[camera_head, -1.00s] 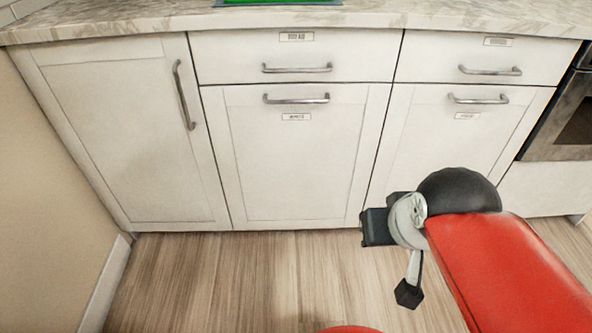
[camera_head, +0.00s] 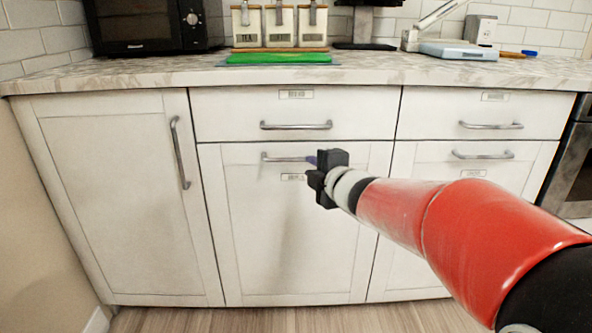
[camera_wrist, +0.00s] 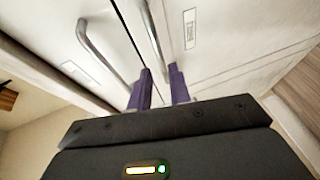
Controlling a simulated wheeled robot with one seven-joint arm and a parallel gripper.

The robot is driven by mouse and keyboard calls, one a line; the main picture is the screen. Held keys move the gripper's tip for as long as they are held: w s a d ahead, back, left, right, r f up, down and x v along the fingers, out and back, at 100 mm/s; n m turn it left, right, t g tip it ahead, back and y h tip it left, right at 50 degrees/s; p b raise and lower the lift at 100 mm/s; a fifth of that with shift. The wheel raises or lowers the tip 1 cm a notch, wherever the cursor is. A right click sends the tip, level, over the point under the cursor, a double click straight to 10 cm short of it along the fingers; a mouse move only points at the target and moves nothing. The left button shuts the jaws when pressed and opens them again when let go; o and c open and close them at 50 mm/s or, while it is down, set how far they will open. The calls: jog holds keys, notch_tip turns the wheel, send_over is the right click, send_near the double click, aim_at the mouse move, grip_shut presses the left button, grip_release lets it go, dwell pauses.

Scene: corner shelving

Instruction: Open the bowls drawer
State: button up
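White cabinet fronts with bar handles and small labels face me; the lettering is too small to read, so I cannot tell which is the bowls drawer. The upper middle drawer (camera_head: 350,112) is shut, its handle (camera_head: 296,126) free. Below it is a taller shut front (camera_head: 290,240) with a handle (camera_head: 280,158). My gripper (camera_head: 312,160) is at the right end of this lower handle and hides it. In the wrist view, my gripper's purple fingers (camera_wrist: 162,88) are apart, with their tips by the lower handle (camera_wrist: 152,35). I cannot tell whether they touch it. The upper handle (camera_wrist: 97,48) lies to the left.
A tall cabinet door (camera_head: 120,200) with an upright handle stands at left. Another drawer (camera_head: 480,112) is at right, beside an oven (camera_head: 572,165). The countertop (camera_head: 420,68) overhangs the fronts and holds a microwave (camera_head: 145,28), canisters and a green board (camera_head: 278,58).

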aim_at(298, 160)
jog(key=shift+n, duration=0.3)
jog(key=b+x, duration=0.1)
jog(key=x, duration=0.7)
jog(key=shift+a, duration=0.2)
grip_shut()
